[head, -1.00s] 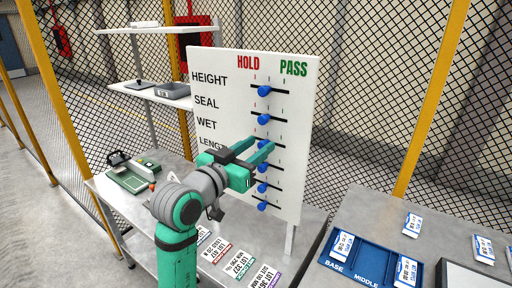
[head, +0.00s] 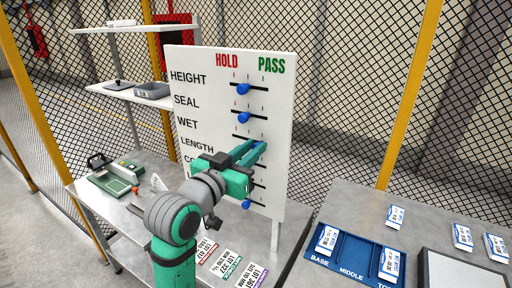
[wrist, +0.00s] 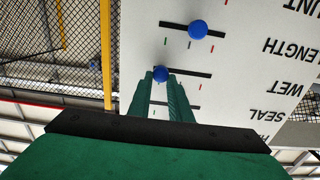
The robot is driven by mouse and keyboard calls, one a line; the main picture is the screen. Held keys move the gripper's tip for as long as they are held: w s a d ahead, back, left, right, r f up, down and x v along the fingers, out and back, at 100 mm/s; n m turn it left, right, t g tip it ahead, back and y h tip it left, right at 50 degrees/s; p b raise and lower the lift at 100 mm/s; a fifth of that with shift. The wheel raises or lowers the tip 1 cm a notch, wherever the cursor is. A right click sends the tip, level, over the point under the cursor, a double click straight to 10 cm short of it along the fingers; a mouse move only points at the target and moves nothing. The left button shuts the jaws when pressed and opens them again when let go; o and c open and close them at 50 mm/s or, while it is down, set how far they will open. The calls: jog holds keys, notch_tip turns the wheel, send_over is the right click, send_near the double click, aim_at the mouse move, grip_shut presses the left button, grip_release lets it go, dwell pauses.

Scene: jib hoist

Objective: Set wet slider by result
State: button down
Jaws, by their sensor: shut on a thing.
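The white board (head: 215,70) carries rows of blue knobs in black slots, with HOLD in red on the left and PASS in green on the right. My gripper (head: 258,147) is shut on a blue knob, the wet slider (wrist: 161,73), which lines up with the WET label in the wrist view. That view is upside down, so the knob sits at the PASS end of its slot. The height slider (head: 243,88) and seal slider (head: 243,117) are nearer the middle of their slots. The length slider (wrist: 199,29) stands clear of my fingers. My arm hides part of the lower labels.
A metal bench (head: 140,205) holds a green device (head: 112,180) and several lot cards (head: 230,266). A second table at right holds a blue tray (head: 350,250) with labelled packets and other packets beside it. A mesh fence stands behind the board.

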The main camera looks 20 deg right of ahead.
jog(key=shift+s+d, duration=0.15)
jog(key=shift+d, duration=0.05)
jog(key=c, duration=1.6)
grip_release()
jog(key=shift+a, duration=0.15)
jog(key=v, duration=1)
jog(key=shift+s+a, duration=0.25)
